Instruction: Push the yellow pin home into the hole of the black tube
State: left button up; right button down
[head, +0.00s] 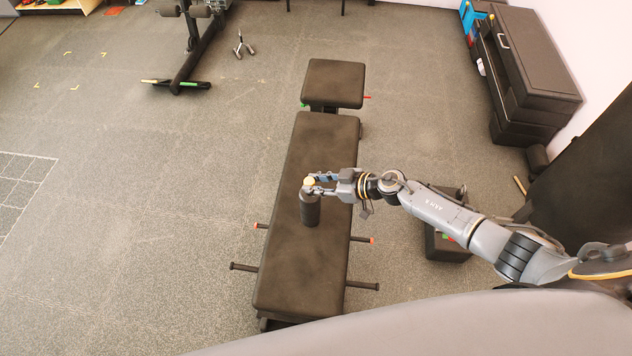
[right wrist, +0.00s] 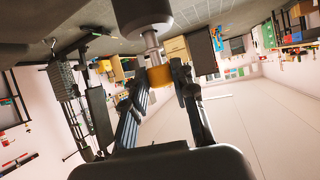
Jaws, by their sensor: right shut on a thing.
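The black tube (head: 310,211) stands upright on the black padded bench. The yellow pin (head: 309,182) is at the tube's top end. My right gripper (head: 312,183) reaches in from the right and is shut on the pin's yellow head. In the right wrist view, which is turned over, the yellow head (right wrist: 160,76) sits between the fingers of my right gripper (right wrist: 161,78). A grey metal shaft (right wrist: 152,47) shows between the head and the black tube (right wrist: 143,12). The shaft's far end is hidden, apparently inside the tube. My left gripper is not in view.
The bench (head: 300,265) has bare padding in front of and behind the tube. Short bars stick out from its sides. A dark box (head: 447,240) stands on the floor under my right arm. Open floor (head: 150,220) lies to the left.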

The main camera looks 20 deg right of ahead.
jog(key=shift+f+b, duration=0.45)
jog(key=shift+f, duration=0.4)
jog(key=c, duration=1)
grip_release()
jog(key=shift+r, duration=0.1)
jog(key=v, duration=1.2)
